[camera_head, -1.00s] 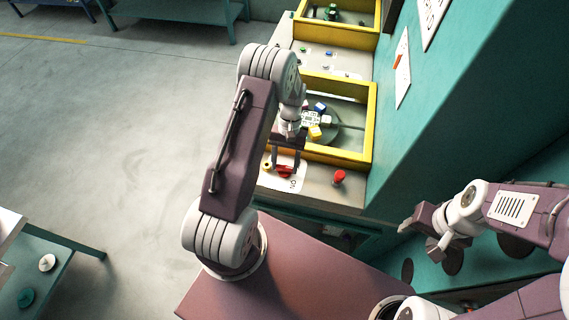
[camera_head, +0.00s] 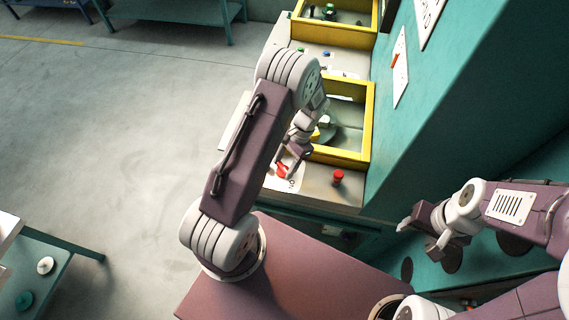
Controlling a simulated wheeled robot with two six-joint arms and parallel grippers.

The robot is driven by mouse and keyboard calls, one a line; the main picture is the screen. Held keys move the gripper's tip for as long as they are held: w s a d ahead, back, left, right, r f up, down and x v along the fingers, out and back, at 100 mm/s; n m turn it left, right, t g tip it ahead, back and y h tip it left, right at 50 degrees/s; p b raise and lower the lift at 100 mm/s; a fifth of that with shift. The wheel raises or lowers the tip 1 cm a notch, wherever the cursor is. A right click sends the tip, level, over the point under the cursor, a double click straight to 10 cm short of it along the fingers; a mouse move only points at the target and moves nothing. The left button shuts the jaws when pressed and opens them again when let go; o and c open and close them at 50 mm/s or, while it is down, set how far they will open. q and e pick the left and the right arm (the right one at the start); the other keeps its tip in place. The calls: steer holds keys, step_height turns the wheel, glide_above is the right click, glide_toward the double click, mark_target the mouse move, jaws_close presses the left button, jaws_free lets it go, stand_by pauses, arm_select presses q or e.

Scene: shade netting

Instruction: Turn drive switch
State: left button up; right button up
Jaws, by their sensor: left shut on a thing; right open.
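A red rotary switch (camera_head: 281,171) sits on a white label plate (camera_head: 293,183) on the front panel of the machine. My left gripper (camera_head: 283,168) reaches down to it, shut on the red switch; the fingers and wrist hide part of it. A separate red button (camera_head: 338,177) stands on the same panel, to the right of the label. My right gripper (camera_head: 421,241) is open and empty at the right, apart from the panel, in front of the teal cabinet.
A yellow-framed opening (camera_head: 367,130) lies just behind the panel, with a yellow block inside. A teal cabinet wall (camera_head: 440,110) rises to the right. Small coloured buttons (camera_head: 326,54) sit farther back. Open grey floor (camera_head: 110,150) lies to the left.

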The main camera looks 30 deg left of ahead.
arm_select(q)
steer(key=shift+w+r+m, duration=0.1)
steer(key=shift+m, duration=0.3)
steer(key=o, duration=1.4)
steer(key=shift+w+d+r+b, duration=0.1)
steer(key=shift+w+r+b, duration=0.05)
steer(key=shift+r+b, duration=0.2)
steer(key=b+v, duration=0.1)
steer(key=v, duration=0.7)
steer(key=shift+r+b, duration=0.1)
steer(key=shift+b, duration=0.3)
